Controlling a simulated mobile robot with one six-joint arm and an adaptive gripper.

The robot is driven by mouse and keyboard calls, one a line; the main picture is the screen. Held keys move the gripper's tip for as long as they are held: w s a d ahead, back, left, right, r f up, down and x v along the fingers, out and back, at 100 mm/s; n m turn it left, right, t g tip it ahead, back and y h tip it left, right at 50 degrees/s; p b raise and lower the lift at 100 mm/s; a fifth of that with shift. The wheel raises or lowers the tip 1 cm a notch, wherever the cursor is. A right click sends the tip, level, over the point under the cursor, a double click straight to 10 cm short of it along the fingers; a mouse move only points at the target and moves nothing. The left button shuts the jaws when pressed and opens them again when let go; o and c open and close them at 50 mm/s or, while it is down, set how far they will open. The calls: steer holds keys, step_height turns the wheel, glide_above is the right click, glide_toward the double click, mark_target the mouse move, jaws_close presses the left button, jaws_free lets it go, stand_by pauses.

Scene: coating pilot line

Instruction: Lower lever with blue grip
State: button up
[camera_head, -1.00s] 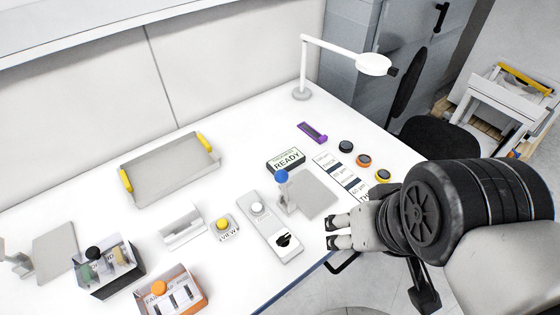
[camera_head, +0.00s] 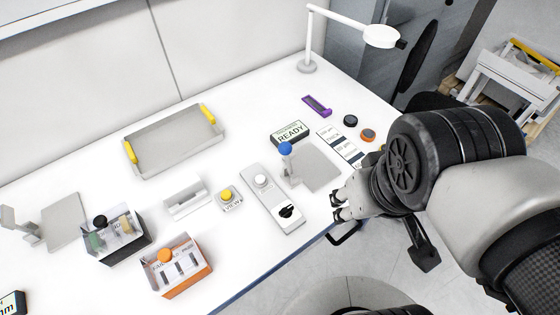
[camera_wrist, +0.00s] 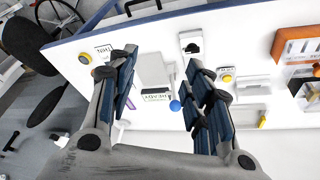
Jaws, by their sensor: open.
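The lever with the blue ball grip (camera_head: 285,149) stands upright on a small grey device with a flat plate (camera_head: 318,168), near the front right of the white table. In the wrist view the blue grip (camera_wrist: 175,106) shows between the fingers, farther off, close to the right finger. My gripper (camera_head: 340,204) is open and empty. In the head view it is to the right of the lever, near the table's front edge, and apart from it. In the wrist view its two fingers (camera_wrist: 160,90) are spread wide.
A switch box (camera_head: 272,198) with a white knob and black dial stands left of the lever. A READY sign (camera_head: 290,134) is behind it. A yellow button (camera_head: 227,195), grey tray (camera_head: 175,144) and orange bin (camera_head: 176,268) are farther left. A lamp (camera_head: 308,66) stands behind.

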steer(key=w+f+n+g+h, duration=0.1)
steer(key=n, duration=0.1)
steer(key=w+a+f+n+g+h+p, duration=0.1)
steer(key=f+n, duration=0.1)
steer(key=n, duration=0.1)
steer(key=f+n+g+h, duration=0.1)
steer(key=n+h, duration=0.1)
steer(key=n, duration=0.1)
steer(key=shift+w+a+f, duration=0.2)
steer(key=shift+w+a, duration=0.1)
steer(key=shift+w, duration=0.1)
steer(key=c, duration=0.6)
steer(key=w+a+f+n+h, duration=0.1)
steer(key=n, duration=0.1)
steer(key=w+a+f+n+t+h+p, duration=0.1)
steer(key=n, duration=0.2)
steer(key=w+a+f+n+h, duration=0.1)
steer(key=a+n+h, duration=0.1)
steer(key=shift+w+f+n, duration=0.1)
steer(key=shift+w+n, duration=0.2)
jaws_close()
steer(key=w+a+f+n+t+p, duration=0.1)
steer(key=a+f+n+t, duration=0.3)
steer(key=a+n, duration=0.3)
steer(key=a+f+n+t, duration=0.4)
steer(key=a+n+t, duration=0.2)
steer(key=a+n, duration=0.1)
steer(key=shift+w+a+f+n+p, duration=0.2)
steer(key=shift+w+a+n+p, duration=0.1)
steer(key=shift+w+n+p, duration=0.15)
